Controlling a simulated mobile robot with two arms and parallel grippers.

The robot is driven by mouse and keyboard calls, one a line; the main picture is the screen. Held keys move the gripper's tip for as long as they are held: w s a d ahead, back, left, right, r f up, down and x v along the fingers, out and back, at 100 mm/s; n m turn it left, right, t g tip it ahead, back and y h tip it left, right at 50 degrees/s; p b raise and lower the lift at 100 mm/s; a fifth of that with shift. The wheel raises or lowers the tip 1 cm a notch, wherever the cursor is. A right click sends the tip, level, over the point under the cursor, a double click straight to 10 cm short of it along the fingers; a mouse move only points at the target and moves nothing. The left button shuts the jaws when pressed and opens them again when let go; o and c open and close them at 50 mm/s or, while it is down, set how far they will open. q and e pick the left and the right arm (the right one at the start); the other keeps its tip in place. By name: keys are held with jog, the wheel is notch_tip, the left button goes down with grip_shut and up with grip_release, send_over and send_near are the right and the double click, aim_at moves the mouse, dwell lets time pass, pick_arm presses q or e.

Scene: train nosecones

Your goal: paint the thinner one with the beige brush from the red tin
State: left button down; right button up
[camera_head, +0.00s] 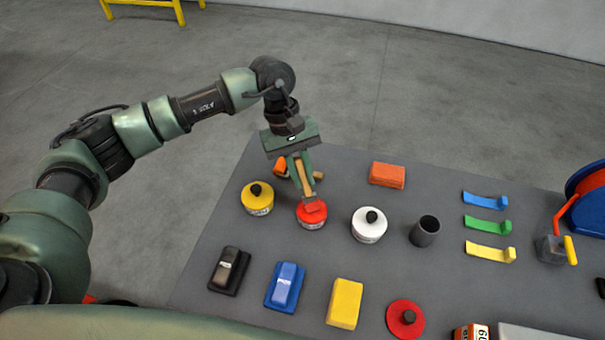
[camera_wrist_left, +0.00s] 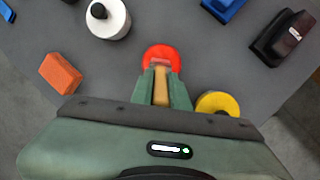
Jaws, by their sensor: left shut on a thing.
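My left gripper (camera_head: 302,170) is shut on the beige brush (camera_head: 305,178) and points down over the table. The brush also shows between the fingers in the left wrist view (camera_wrist_left: 161,88). Its reddish tip is at the top of the red tin (camera_head: 312,222); I cannot tell how deep it reaches. The red tin also shows just past the fingers in the left wrist view (camera_wrist_left: 160,50). I cannot make out which thing is the thinner one to be painted. My right gripper is not in view.
A yellow tin (camera_head: 257,202) and a white tin (camera_head: 369,229) flank the red one. A dark cup (camera_head: 425,231) stands further right. An orange block (camera_head: 387,174) lies behind. Black (camera_head: 229,272) and blue (camera_head: 285,287) tools and a yellow block (camera_head: 345,303) lie in front.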

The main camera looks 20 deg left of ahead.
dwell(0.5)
pick_arm(q)
jog(key=shift+s+f+b, duration=0.1)
jog(key=shift+f+b, duration=0.1)
jog(key=shift+b, duration=0.4)
dwell(0.8)
dwell(0.5)
jog(key=shift+r+p, duration=0.3)
jog(key=shift+r, duration=1)
jog(key=shift+r+p, duration=0.5)
jog(key=shift+r, duration=1.85)
